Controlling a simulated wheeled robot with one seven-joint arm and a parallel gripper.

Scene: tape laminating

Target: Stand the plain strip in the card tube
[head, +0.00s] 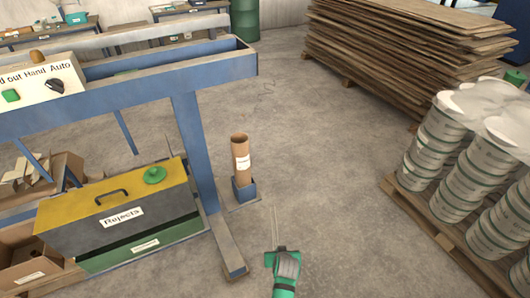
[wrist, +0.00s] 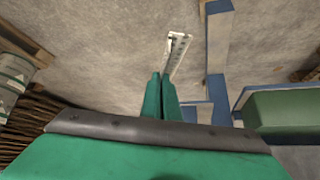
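The card tube (head: 241,148) is brown, with an open top and a white label. It stands upright in a small blue holder (head: 244,192) beside the blue frame's foot. My green gripper (head: 279,250) is in front of the tube and to its right, apart from it. In the wrist view the gripper's fingers (wrist: 161,92) are close together around the near end of a thin pale strip (wrist: 178,54). The strip points away from the fingers and shows small dark marks along one face. It appears faintly in the head view too (head: 275,222).
A blue machine frame (head: 190,125) with a hand/auto switch panel stands left. Below it is a yellow-lidded Rejects box (head: 120,212). Stacked boards (head: 400,50) and a pallet of white-green tins (head: 445,150) are at right. The floor between is clear.

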